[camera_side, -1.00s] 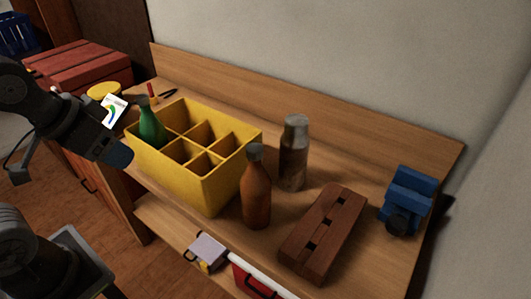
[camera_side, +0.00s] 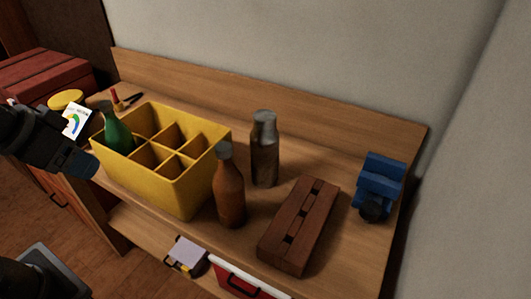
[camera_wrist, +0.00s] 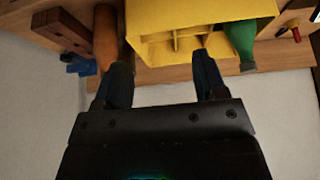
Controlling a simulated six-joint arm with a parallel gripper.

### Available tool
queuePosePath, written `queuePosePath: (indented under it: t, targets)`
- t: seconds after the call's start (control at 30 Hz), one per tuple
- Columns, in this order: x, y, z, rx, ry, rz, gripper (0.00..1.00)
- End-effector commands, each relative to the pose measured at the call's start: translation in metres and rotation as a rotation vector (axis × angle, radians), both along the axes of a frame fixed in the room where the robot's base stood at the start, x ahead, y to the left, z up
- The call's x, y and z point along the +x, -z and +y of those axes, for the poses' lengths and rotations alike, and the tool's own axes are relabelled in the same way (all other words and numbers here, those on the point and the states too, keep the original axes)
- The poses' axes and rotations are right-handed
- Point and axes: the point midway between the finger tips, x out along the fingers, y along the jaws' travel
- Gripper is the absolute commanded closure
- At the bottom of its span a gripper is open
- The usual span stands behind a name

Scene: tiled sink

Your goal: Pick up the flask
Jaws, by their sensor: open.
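The flask (camera_side: 265,150) is a worn brown and grey metal cylinder with a grey cap. It stands upright on the wooden bench, behind and right of the brown bottle (camera_side: 229,190), in the side view. I cannot make it out in the wrist view. My gripper (camera_wrist: 162,60) is open and empty, its two dark fingers apart with the yellow crate beyond them. In the side view my gripper (camera_side: 85,165) is at the left edge, left of the crate and well away from the flask.
The yellow divided crate (camera_side: 185,193) holds a green bottle (camera_side: 118,135) and lies between my gripper and the flask. A brown slotted block (camera_side: 290,245) and a blue vise-like object (camera_side: 381,180) are to the right. A wooden backboard (camera_side: 300,112) runs behind.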

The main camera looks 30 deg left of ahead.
Motion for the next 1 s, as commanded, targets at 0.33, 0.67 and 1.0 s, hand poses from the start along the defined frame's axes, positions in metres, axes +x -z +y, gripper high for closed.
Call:
queuePosePath:
  t: [0.33,0.67,1.0]
  targets:
    - [0.000,0.000,0.000,0.000,0.000,0.000,0.14]
    - [0.039,-0.034,-0.010,-0.014,-0.039,0.036,0.14]
    - [0.163,-0.088,-0.071,-0.024,-0.210,0.109,0.14]
